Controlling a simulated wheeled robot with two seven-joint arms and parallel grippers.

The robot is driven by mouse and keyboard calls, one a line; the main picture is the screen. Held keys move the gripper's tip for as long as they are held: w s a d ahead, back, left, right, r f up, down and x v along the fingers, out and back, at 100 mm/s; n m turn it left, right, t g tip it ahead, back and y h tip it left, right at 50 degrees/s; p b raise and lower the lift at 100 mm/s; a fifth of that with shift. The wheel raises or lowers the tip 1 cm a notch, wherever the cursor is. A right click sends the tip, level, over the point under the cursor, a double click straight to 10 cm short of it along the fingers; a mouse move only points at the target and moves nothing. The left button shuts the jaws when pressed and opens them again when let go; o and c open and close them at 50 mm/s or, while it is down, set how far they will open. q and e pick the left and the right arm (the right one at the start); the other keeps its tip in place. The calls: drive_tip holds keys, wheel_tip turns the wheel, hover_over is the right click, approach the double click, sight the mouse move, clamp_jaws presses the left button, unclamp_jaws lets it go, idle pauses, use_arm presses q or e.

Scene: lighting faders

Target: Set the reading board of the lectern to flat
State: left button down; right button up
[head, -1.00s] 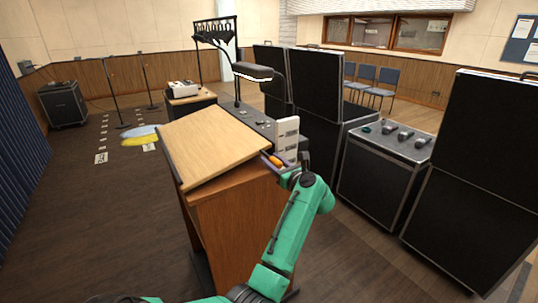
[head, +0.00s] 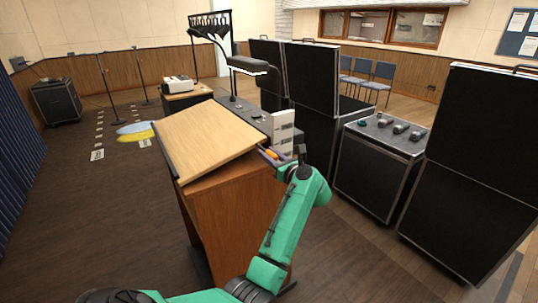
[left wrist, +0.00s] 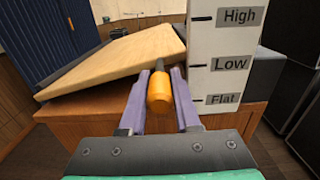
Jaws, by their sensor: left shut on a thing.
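The lectern (head: 228,220) is a brown wooden stand with a pale wooden reading board (head: 205,138) on top. The board is tilted, not level. An orange handle (left wrist: 160,92) sticks out from the board's right edge towards my wrist camera. My left gripper (left wrist: 160,85) has its purple fingers on either side of this handle and is shut on it; in the head view the gripper (head: 270,157) is at the board's near right corner, partly hidden by my wrist. A white scale plate (left wrist: 222,60) beside the board reads High, Low and Flat from top to bottom. My right gripper does not show.
A desk lamp (head: 247,65) stands behind the board. Black cases (head: 318,90) stand to the right, one with several small devices (head: 400,128) on top. A small table with a white machine (head: 178,83) stands behind.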

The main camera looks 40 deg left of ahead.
sight(270, 169)
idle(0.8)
use_arm(q)
drive_tip(key=shift+f, duration=0.15)
drive_tip(key=f+m+b, duration=0.1)
drive_tip(key=f, duration=0.1)
drive_tip(key=f+b, duration=0.2)
drive_tip(key=f+m+b, duration=0.1)
drive_tip(key=f, duration=0.1)
drive_tip(key=shift+w+m, duration=0.25)
drive_tip(key=shift+m, duration=0.05)
drive_tip(key=c, duration=0.9)
unclamp_jaws()
drive_tip(key=shift+a, duration=0.1)
